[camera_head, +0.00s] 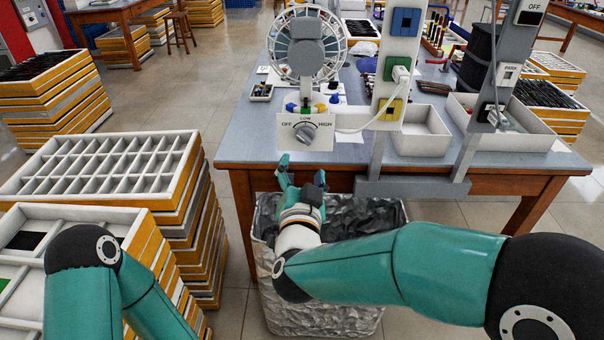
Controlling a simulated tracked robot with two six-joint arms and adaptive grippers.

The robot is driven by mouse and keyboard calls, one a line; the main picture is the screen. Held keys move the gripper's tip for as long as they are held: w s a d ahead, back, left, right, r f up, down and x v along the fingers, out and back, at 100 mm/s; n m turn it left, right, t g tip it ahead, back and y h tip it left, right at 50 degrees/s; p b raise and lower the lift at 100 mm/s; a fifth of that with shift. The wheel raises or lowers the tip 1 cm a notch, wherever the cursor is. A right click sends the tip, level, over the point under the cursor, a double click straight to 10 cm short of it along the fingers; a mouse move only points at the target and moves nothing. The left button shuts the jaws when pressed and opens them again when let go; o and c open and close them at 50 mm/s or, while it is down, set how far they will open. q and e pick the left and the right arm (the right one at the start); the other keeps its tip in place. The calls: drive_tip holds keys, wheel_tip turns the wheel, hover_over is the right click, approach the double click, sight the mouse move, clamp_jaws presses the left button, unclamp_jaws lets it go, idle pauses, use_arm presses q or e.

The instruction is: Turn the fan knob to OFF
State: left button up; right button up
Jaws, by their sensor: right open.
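The fan (307,45) stands on the near edge of the grey-blue table, with a white control panel (322,141) at its foot. The grey round fan knob (305,132) sits on the panel's front, between OFF at left, LOW above and HIGH at right. The knob's exact pointing is too small to tell. My right gripper (302,170) is open and empty, just below and in front of the knob, apart from it. Its fingers point up toward the panel. My left arm shows at bottom left; its gripper is out of view.
A bin with a crumpled silver liner (330,305) stands under my right gripper. A grey post with coloured sockets (393,75) and a white cable (362,128) stand right of the panel. White trays (422,140) lie further right. Stacked compartment trays (185,165) fill the left.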

drive_tip(key=shift+s, duration=0.4)
